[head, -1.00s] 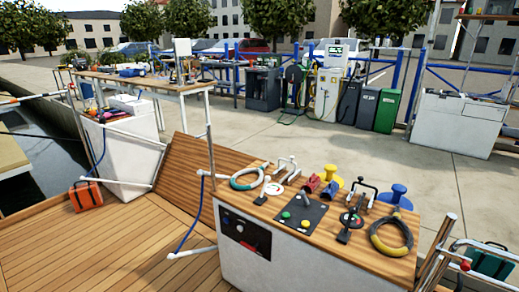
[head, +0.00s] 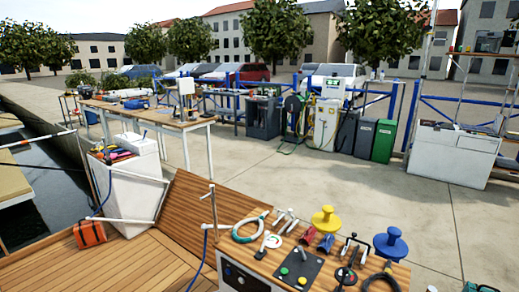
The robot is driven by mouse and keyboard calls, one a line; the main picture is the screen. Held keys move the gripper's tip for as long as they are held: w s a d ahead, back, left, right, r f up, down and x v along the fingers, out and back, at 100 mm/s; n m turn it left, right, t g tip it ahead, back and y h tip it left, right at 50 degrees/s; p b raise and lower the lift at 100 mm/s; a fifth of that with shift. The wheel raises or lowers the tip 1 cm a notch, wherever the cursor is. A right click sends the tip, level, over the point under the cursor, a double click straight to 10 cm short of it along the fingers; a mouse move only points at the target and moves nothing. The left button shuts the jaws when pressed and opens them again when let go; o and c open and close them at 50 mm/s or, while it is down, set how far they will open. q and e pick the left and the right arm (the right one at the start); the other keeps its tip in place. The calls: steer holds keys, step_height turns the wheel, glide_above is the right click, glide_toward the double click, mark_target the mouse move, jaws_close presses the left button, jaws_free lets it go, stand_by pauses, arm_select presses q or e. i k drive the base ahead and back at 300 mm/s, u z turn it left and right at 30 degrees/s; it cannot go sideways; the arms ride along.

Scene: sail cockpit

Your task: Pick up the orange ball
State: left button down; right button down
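I cannot make out an orange ball in the head view. Small coloured items, some orange or red, lie on the white cabinet (head: 128,190) at the left, too small to tell apart. An orange case (head: 89,234) with a handle stands on the wooden deck beside that cabinet; it is not a ball. Neither of my grippers is in view.
A wood-topped console (head: 240,255) in front bears a yellow spool (head: 325,219), a blue spool (head: 390,244), a teal hose coil (head: 249,228) and a control panel (head: 297,267). A workbench (head: 150,118) stands behind. Open pavement (head: 330,180) lies beyond.

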mark_target(99, 155)
steer(key=u, duration=0.75)
steer(key=i, duration=1.1)
steer(key=u, duration=0.95)
steer(key=i, duration=1.75)
steer(key=z, duration=0.85)
steer(key=i, duration=1.4)
steer(key=z, duration=0.85)
